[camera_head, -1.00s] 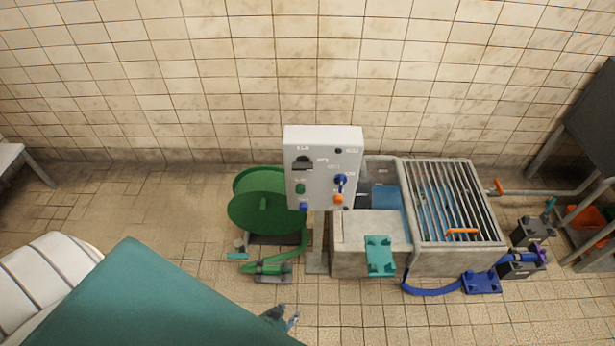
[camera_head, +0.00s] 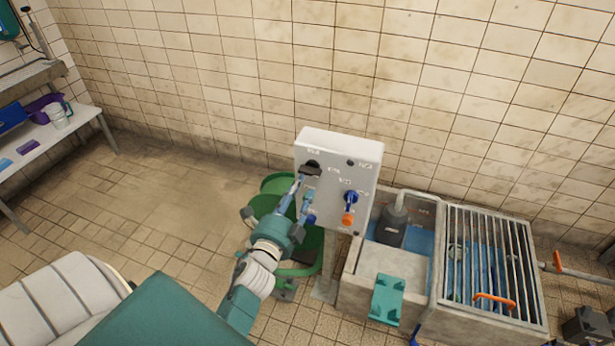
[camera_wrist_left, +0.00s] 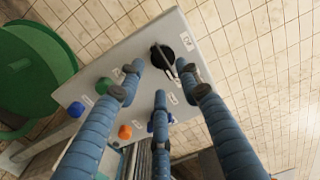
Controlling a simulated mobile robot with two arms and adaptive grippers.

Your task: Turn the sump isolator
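A grey-white control panel (camera_head: 330,195) stands on a post and also shows in the wrist view (camera_wrist_left: 185,30). Its black rotary knob (camera_head: 311,167) is at the upper left; the wrist view shows this knob (camera_wrist_left: 163,56) with a pale pointer line. A blue rotary knob (camera_head: 351,197) is at the right, above an orange button (camera_head: 347,219). The labels are too small to read, so I cannot tell which is the sump isolator. My left gripper (camera_head: 303,188), with blue fingers, is in front of the panel. In the wrist view its fingers (camera_wrist_left: 158,78) are spread and empty, near the black knob. Contact is unclear. My right gripper is out of view.
A green hose reel (camera_head: 275,185) is behind and left of the panel. A concrete sump (camera_head: 350,290) with a metal grate (camera_head: 480,260) and a grey pump (camera_head: 393,222) is to the right. A white table (camera_head: 85,125) is at far left. Floor between is clear.

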